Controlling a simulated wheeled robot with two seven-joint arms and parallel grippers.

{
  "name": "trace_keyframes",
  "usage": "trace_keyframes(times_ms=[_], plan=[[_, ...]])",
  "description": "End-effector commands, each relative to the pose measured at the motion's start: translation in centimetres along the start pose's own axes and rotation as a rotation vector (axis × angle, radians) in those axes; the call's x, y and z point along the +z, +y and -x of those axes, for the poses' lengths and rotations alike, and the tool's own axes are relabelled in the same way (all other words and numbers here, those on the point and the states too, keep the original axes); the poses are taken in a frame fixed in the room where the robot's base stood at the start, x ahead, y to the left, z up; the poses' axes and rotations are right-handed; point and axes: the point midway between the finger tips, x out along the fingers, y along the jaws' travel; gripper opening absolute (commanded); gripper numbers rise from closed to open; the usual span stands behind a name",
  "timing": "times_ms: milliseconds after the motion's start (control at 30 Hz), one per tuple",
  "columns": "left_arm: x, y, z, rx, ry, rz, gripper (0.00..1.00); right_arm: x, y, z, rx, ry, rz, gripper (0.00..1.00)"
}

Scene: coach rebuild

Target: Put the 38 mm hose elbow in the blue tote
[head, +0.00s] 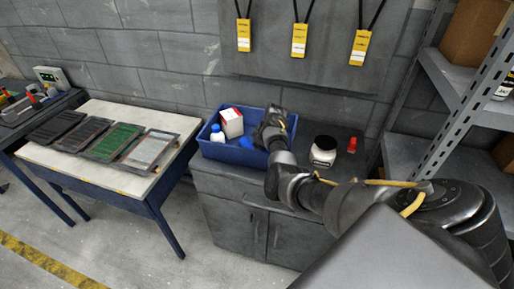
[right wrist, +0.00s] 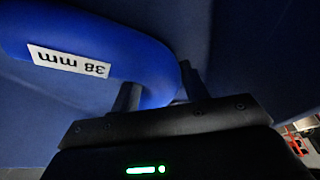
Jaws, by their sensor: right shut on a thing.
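The blue hose elbow (right wrist: 130,50), with a white "38 mm" label, lies between the fingers of my right gripper (right wrist: 160,92), which is shut on it. In the head view a bright blue part of the elbow (head: 246,143) shows beside my right gripper (head: 262,138), within the outline of the blue tote (head: 228,154). Dark blue tote surfaces (right wrist: 235,50) surround the elbow in the right wrist view. Whether the elbow touches the tote floor cannot be told. My left gripper is out of view.
The tote also holds a white and red box (head: 231,122) and a white bottle with a blue cap (head: 217,134). On the grey cabinet (head: 225,182), a dark-lidded jar (head: 323,152) and a red item (head: 352,145) stand right of the tote. A metal shelf (head: 435,140) rises at right.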

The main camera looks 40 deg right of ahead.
Motion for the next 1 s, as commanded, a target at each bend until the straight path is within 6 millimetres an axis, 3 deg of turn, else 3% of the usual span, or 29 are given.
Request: trace_keyframes(times_ms=[367,400,567,833,1000], plan=[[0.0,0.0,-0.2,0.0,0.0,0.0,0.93,0.1,0.1,-0.4,0.002,0.001,0.002,0.18],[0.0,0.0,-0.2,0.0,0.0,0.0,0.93,0.1,0.0,-0.4,0.001,0.0,0.002,0.48],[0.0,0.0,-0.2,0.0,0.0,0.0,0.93,0.1,0.0,-0.4,0.001,0.0,0.002,0.67],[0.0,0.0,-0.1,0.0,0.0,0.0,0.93,0.0,0.0,-0.2,0.002,0.0,0.002,0.67],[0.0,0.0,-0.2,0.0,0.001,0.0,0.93,0.0,0.1,1.1,0.004,0.001,0.001,0.67]])
